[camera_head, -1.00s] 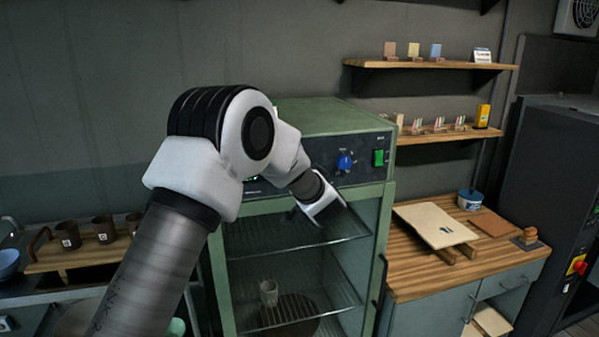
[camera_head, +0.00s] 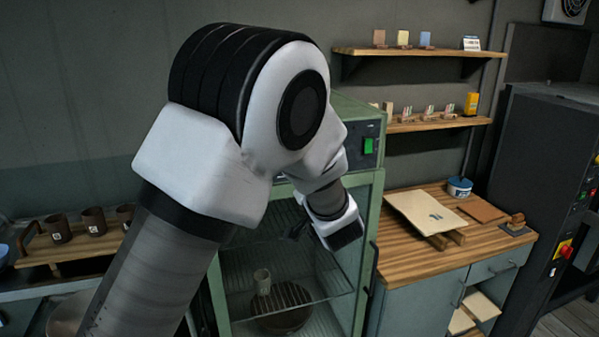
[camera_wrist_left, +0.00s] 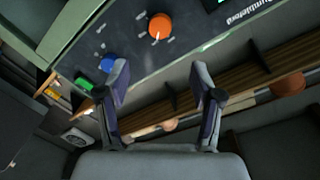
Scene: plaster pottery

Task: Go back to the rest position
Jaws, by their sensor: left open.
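My left arm fills the middle of the head view, bent in front of the green cabinet (camera_head: 372,200). My left gripper (camera_wrist_left: 160,84) shows in the left wrist view with its two fingers apart and nothing between them. In that view it is tilted against the cabinet's control panel (camera_wrist_left: 130,45), which has an orange knob (camera_wrist_left: 160,27), a blue knob (camera_wrist_left: 108,63) and a green switch (camera_wrist_left: 84,84). In the head view the gripper is mostly hidden by my own wrist. A pale cup (camera_head: 262,281) stands inside the cabinet on a low round support (camera_head: 283,318). My right gripper is out of view.
A wooden counter (camera_head: 400,262) with a pale board (camera_head: 425,212) and a blue-lidded pot (camera_head: 459,188) stands right of the cabinet. Wall shelves (camera_head: 430,52) hang above it. Dark mugs (camera_head: 94,221) stand on a rack at left. A dark machine (camera_head: 545,165) stands far right.

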